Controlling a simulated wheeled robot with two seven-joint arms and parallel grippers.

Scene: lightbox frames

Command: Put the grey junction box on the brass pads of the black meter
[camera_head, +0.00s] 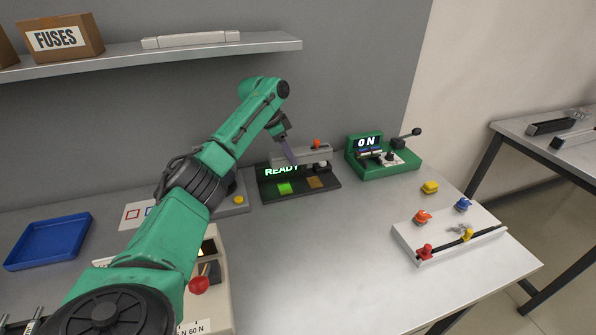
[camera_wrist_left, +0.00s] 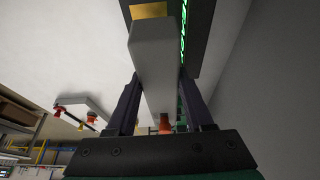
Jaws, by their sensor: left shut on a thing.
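The grey junction box (camera_head: 314,155) is a long light-grey bar with an orange knob on top, above the black meter (camera_head: 268,197). The meter shows READY in green. One brass pad (camera_head: 317,182) is bare at its right; a pad to the left (camera_head: 285,188) glows yellow-green. A gap shows between box and pads. My left gripper (camera_head: 289,154) is shut on the box. In the left wrist view, the grey box (camera_wrist_left: 156,55) lies between the fingers, with a brass patch (camera_wrist_left: 148,10) beyond its far end. My right gripper is out of view.
A green device (camera_head: 385,160) reading ON, with a lever, stands right of the meter. A blue tray (camera_head: 48,241) lies left. The front middle of the table is clear.

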